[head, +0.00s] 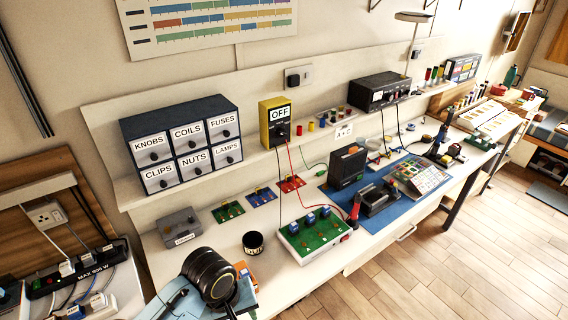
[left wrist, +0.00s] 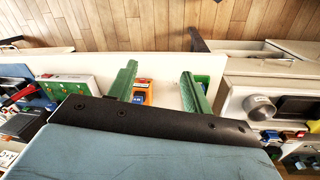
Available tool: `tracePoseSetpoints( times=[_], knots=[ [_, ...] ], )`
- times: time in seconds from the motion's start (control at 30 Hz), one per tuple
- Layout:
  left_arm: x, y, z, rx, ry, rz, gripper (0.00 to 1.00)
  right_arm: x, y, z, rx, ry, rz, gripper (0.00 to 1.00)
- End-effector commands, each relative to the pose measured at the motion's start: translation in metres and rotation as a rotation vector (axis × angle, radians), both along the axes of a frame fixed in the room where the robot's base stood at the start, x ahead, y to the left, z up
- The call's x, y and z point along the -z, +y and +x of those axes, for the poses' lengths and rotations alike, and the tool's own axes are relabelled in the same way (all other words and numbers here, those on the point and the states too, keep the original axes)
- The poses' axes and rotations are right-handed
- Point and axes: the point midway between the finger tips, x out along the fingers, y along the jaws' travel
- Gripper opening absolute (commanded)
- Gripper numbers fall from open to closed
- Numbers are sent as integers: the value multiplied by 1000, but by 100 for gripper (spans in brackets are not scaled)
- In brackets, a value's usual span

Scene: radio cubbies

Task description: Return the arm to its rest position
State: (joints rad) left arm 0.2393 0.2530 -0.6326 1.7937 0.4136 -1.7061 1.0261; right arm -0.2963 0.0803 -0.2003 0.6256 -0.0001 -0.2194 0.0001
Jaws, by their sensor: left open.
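My left arm (head: 209,280) comes in at the bottom of the head view, over the near left end of the white bench (head: 290,290). In that view its fingertips are not clear to me. In the left wrist view, the two green fingers of my left gripper (left wrist: 163,82) stand well apart with nothing held between them. An orange device (left wrist: 143,92) shows beside one finger, below the gripper; I cannot tell how far below. My right gripper is in neither view.
A green board with blue parts (head: 315,232), a black cup (head: 253,243) and a grey box (head: 180,228) stand near my left arm. A labelled drawer cabinet (head: 181,145) and a yellow meter (head: 275,122) stand on the shelf behind. The wooden floor (head: 440,255) is clear at right.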

Motion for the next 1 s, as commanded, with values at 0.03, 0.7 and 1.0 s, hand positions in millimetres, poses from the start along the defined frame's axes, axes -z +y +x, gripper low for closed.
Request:
tracePoseSetpoints(
  times=[0.03,0.7,1.0],
  knots=[
    [1,-2,-11,31,-9,-20,50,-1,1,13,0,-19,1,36],
    [-29,87,-124,399,-270,89,50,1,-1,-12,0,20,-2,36],
    [-24,120,-146,478,-275,190,50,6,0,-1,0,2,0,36]
  ],
)
